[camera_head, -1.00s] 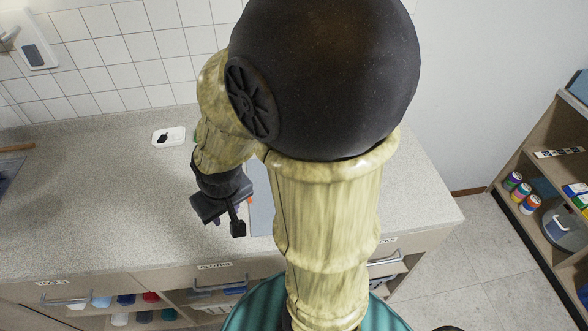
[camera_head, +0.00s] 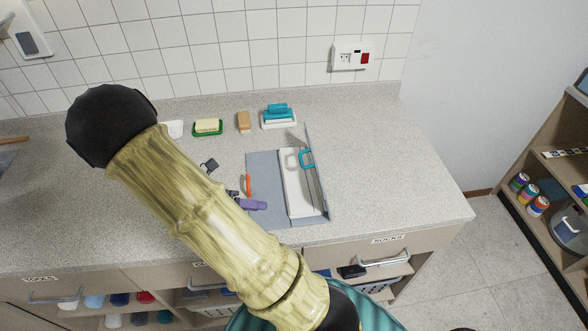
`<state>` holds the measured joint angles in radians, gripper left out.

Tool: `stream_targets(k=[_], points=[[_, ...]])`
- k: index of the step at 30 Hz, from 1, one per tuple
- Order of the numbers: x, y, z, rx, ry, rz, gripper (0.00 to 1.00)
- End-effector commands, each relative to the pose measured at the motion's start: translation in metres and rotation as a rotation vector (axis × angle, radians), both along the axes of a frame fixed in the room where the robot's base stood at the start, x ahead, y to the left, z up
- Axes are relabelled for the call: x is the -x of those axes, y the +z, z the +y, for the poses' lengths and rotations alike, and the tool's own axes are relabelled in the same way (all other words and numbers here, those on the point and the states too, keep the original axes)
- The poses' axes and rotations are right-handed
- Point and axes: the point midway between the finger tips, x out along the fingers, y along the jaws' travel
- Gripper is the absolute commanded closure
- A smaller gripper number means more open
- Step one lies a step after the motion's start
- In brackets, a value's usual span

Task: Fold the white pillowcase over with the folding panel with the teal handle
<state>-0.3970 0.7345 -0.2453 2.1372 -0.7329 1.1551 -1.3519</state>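The white pillowcase (camera_head: 294,196) lies as a narrow white strip on the right part of a blue-grey folding board (camera_head: 264,168). An orange handle (camera_head: 248,185) and a purple handle (camera_head: 253,204) show at the board's left and front left. My gripper (camera_head: 220,180) is left of the board, mostly hidden behind my arm. Two dark finger parts show apart, with nothing seen between them.
Behind the board stand a teal-handled brush on a white tray (camera_head: 279,117), a brown brush (camera_head: 244,122), a yellow block in a green dish (camera_head: 208,127) and a white dish (camera_head: 174,129). The counter (camera_head: 400,180) is clear to the right.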

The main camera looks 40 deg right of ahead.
Motion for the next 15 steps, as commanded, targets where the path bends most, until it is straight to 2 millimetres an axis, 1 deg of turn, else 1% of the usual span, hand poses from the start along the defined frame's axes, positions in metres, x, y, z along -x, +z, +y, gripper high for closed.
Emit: stream_targets(k=[1,3,7,10,15], points=[[-0.011,-0.010,-0.002,0.053,0.092,0.123,0.69],[-0.026,-0.012,-0.004,0.131,0.208,0.301,0.69],[-0.052,-0.012,-0.001,0.262,0.346,0.568,0.69],[-0.064,-0.010,0.002,0.322,0.392,0.682,0.69],[-0.068,-0.008,0.004,0.341,0.406,0.725,0.69]])
